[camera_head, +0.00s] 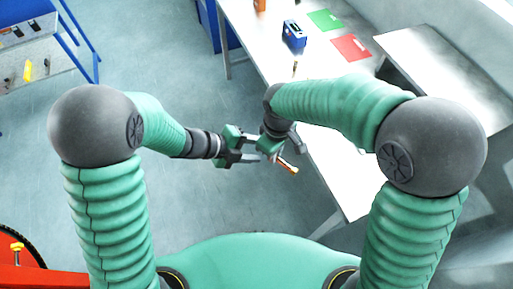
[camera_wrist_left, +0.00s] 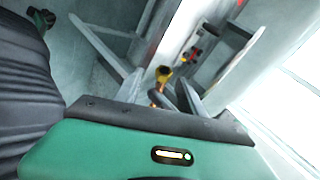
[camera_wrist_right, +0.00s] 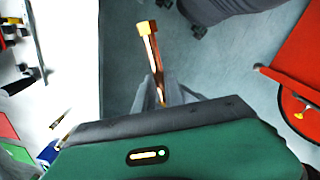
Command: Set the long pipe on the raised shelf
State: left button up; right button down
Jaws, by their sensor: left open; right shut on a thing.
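The long pipe (camera_head: 288,166), copper with a yellow end, is in my right gripper (camera_head: 276,154). That gripper is shut on it, in the air by the table's left edge. In the right wrist view the pipe (camera_wrist_right: 154,58) sticks out beyond the fingers. My left gripper (camera_head: 252,150) is open and empty, close beside the right one. A grey raised panel, seemingly the raised shelf (camera_head: 435,60), stands at the right of the table.
The white table (camera_head: 255,38) holds a blue box (camera_head: 293,36), a green mat (camera_head: 324,20), a red mat (camera_head: 351,48) and a small thin piece (camera_head: 295,68). A blue-framed bench (camera_head: 40,65) stands at the upper left. The floor between is clear.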

pick_arm(q)
jog(key=shift+c, duration=0.9)
jog(key=shift+a, duration=0.45)
grip_shut()
pick_arm(e)
jog(key=shift+a, duration=0.4)
jog(key=c, duration=1.3)
grip_release()
jog(key=shift+d, duration=0.3)
jog(key=shift+c, duration=0.2)
pick_arm(q)
jog(key=shift+d, duration=0.3)
jog(key=shift+a, duration=0.1)
pick_arm(e)
jog(key=shift+a+r, duration=0.1)
